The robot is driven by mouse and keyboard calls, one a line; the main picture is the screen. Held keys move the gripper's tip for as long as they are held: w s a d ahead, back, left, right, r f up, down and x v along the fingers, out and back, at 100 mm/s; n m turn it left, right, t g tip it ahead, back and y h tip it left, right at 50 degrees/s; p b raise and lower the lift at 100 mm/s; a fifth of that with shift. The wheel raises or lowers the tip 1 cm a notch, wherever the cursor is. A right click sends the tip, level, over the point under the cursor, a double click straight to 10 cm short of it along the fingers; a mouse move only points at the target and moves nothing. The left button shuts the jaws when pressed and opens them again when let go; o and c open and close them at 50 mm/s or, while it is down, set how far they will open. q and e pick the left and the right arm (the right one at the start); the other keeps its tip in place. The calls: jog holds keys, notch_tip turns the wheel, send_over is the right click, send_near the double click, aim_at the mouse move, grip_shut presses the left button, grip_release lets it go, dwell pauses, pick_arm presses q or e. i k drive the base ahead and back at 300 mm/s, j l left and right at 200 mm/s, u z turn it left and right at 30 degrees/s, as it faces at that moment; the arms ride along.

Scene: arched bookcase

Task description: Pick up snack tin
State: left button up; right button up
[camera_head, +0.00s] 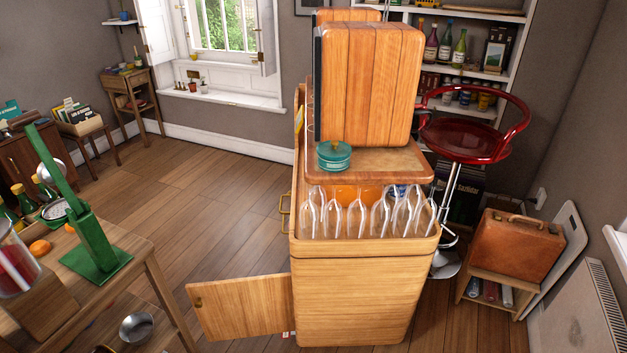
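A small round teal tin (334,156) with a yellowish mark on its lid, which looks like the snack tin, stands near the left end of a wooden tray-like board (372,165). The board sits on top of a wooden cabinet (360,290). The tin is upright, and a large wooden box-like block (370,85) rises right behind it. Neither of my grippers is in view, and nothing touches the tin from the front.
Several upside-down stemmed glasses (360,215) hang just below the board. A cabinet door (240,307) stands open at the lower left. A red bar stool (470,135) is close on the right. A wooden table (130,262) with a green stand (95,240) is at left. Open floor (215,195) lies between.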

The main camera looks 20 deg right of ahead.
aim_at(328, 166)
jog(key=i+l+u, duration=0.1)
jog(key=i+l, duration=0.3)
jog(key=i, duration=0.15)
jog(key=l+u, duration=0.2)
jog(key=l, duration=1.7)
jog(key=k+l, duration=0.15)
jog(key=l, duration=0.25)
jog(key=i+l+u, duration=0.05)
